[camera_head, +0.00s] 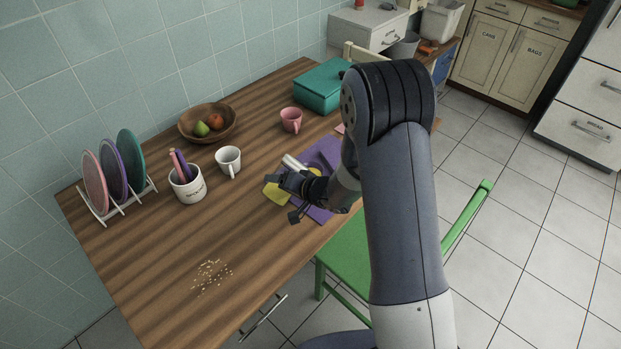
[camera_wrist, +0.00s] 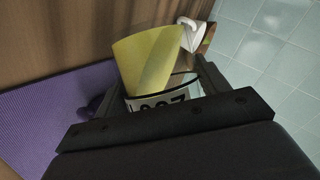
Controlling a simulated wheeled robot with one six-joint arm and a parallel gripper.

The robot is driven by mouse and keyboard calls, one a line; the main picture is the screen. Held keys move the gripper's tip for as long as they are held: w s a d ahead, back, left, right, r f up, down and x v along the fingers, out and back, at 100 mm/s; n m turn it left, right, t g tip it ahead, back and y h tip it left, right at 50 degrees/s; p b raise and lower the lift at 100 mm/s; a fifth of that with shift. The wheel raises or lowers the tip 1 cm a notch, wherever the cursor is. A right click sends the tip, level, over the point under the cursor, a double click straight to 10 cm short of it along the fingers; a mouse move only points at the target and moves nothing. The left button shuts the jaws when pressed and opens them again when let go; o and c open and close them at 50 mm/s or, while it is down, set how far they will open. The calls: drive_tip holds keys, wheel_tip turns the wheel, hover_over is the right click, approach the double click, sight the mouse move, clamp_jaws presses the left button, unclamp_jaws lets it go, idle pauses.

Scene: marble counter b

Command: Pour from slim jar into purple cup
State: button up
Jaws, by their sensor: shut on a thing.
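My gripper (camera_head: 300,182) is shut on the slim jar, a white cylinder (camera_head: 293,162) that leans tilted above the table. In the wrist view, the jar (camera_wrist: 165,100) has dark lettering and sits between the fingers, its rim facing away. What is inside it cannot be seen. A yellow tapered thing, like a cup (camera_head: 277,193), is beside and below my gripper; it shows just beyond the jar rim in the wrist view (camera_wrist: 147,60). A dark purple shape (camera_wrist: 95,104) beside the finger may be the purple cup. In the head view my arm and gripper leave the purple cup unclear.
A purple mat (camera_head: 318,213) lies under my gripper. A pink mug (camera_head: 291,120), white mug (camera_head: 228,160), utensil crock (camera_head: 187,185), fruit bowl (camera_head: 208,123), teal box (camera_head: 322,89) and plate rack (camera_head: 118,205) stand around. Small pale grains (camera_head: 212,275) lie scattered at the near left.

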sight(277, 196)
drive_tip(key=shift+f+n+t+h+b, duration=0.25)
drive_tip(key=shift+n+t+h+b, duration=0.2)
drive_tip(key=shift+b, duration=0.6)
drive_tip(key=shift+w+d+r, duration=0.1)
drive_tip(key=shift+r, duration=0.15)
drive_tip(key=f+n+b, duration=0.1)
drive_tip(key=b, duration=0.2)
drive_tip(key=shift+f+h, duration=0.25)
drive_tip(key=b, duration=0.2)
drive_tip(key=t+b, duration=0.1)
drive_tip(key=b, duration=0.1)
drive_tip(key=shift+s+a+n, duration=0.2)
drive_tip(key=shift+a+n, duration=0.05)
drive_tip(key=shift+a, duration=0.1)
drive_tip(key=h+b, duration=0.1)
drive_tip(key=b, duration=0.2)
drive_tip(key=shift+s+a+n+b, duration=0.15)
drive_tip(key=shift+n+b, duration=0.15)
drive_tip(key=shift+b, duration=0.05)
drive_tip(key=b, duration=0.2)
drive_tip(key=t+b, duration=0.1)
drive_tip(key=b, duration=0.2)
drive_tip(key=shift+s+a+f+n, duration=0.1)
drive_tip(key=shift+s+a+n, duration=0.15)
drive_tip(key=shift+n, duration=0.15)
